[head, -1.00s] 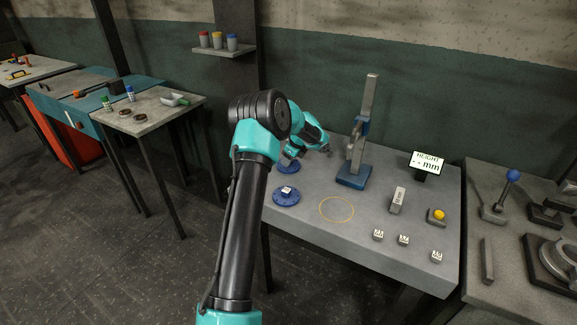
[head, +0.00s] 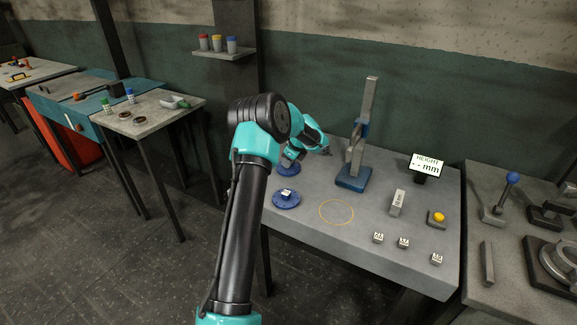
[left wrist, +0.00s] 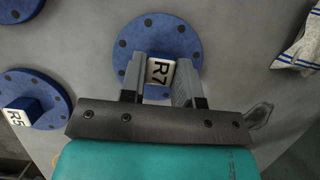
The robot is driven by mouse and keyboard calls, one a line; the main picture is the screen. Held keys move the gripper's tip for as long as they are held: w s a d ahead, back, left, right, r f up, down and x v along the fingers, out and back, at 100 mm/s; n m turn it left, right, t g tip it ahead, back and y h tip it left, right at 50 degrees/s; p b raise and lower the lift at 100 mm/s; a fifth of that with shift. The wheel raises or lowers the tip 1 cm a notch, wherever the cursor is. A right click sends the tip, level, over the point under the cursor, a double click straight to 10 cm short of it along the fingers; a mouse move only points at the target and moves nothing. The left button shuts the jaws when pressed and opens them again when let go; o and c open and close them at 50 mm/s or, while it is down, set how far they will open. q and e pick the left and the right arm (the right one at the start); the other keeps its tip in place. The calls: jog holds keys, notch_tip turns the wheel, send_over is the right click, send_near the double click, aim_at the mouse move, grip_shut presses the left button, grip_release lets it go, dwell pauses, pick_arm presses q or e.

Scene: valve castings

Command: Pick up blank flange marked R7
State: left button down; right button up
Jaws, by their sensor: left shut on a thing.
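The flange marked R7 is a round blue disc with dark bolt holes and a raised hub with a white label. In the left wrist view the R7 flange (left wrist: 185,40) lies at the centre, its label between the fingers of my left gripper (left wrist: 160,85). The gripper is shut on the hub. In the head view my left gripper (head: 291,158) is over the R7 flange (head: 289,170) at the bench's back left and partly hides it. A second blue flange, R5 (head: 286,202), sits in front; it also shows in the left wrist view (left wrist: 45,90).
A height gauge with a blue base (head: 353,178) stands right of the gripper. A display (head: 427,165), a grey block (head: 397,203), a yellow button (head: 437,217) and small marked blocks (head: 403,242) are farther right. The yellow ring (head: 337,212) on the bench is empty.

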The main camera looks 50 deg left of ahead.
pick_arm(q)
jog(key=shift+r, duration=0.2)
notch_tip(320, 180, up, 10)
dwell(0.4)
jog(key=shift+f, duration=0.1)
dwell(0.3)
